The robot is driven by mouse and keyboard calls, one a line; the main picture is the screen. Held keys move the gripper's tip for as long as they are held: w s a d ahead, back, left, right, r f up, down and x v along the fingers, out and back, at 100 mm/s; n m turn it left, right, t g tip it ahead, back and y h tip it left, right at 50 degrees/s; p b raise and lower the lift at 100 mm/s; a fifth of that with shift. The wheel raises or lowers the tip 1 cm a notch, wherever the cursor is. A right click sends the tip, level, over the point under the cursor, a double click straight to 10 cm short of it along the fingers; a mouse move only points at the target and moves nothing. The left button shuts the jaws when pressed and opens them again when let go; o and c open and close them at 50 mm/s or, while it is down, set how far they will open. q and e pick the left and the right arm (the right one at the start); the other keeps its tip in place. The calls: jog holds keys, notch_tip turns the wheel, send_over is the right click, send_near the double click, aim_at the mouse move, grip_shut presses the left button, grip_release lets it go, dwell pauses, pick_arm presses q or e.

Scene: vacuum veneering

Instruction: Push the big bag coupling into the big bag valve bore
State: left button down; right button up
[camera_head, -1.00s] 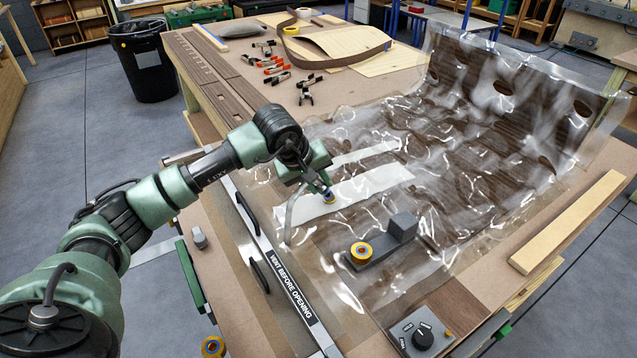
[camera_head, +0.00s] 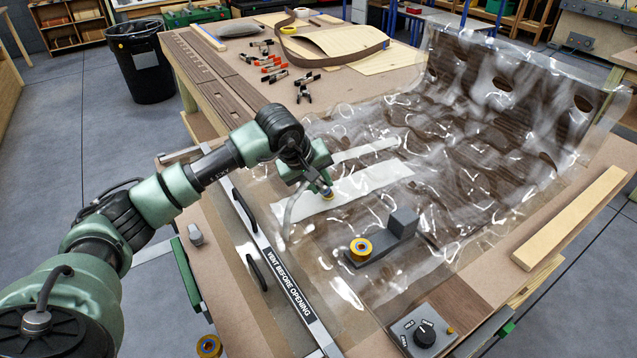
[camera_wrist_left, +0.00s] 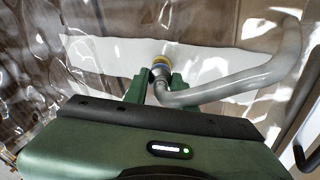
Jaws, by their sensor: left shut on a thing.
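My left gripper (camera_head: 322,186) is over the clear vacuum bag (camera_head: 470,150), shut on the big bag coupling (camera_wrist_left: 160,73). The coupling is grey with a grey hose (camera_wrist_left: 240,85) running off to the right in the left wrist view. Its tip meets a yellow ring, seemingly the big bag valve (camera_head: 328,195), which sits on a white strip (camera_head: 360,187). The bore is hidden by the coupling, so I cannot tell how deep the coupling sits. My right gripper is in neither view.
A bar labelled "VENT BEFORE OPENING" (camera_head: 290,290) runs along the near left. A control box with a dial (camera_head: 424,334) is at the front. A wooden batten (camera_head: 570,220) lies at right.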

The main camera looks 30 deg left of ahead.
pick_arm(q)
jog(key=shift+w+f+b, duration=0.2)
jog(key=shift+f+b, duration=0.1)
jog(key=shift+f, duration=0.05)
jog(key=c, duration=1.1)
grip_release()
jog(key=shift+r, duration=0.1)
jog(key=shift+s+a+r, duration=0.1)
jog(key=shift+s+r, duration=0.15)
jog(key=shift+r, duration=0.2)
jog(key=b+v, duration=0.1)
jog(key=v, duration=0.5)
jog(key=shift+s+r, duration=0.25)
jog(key=shift+r, duration=0.05)
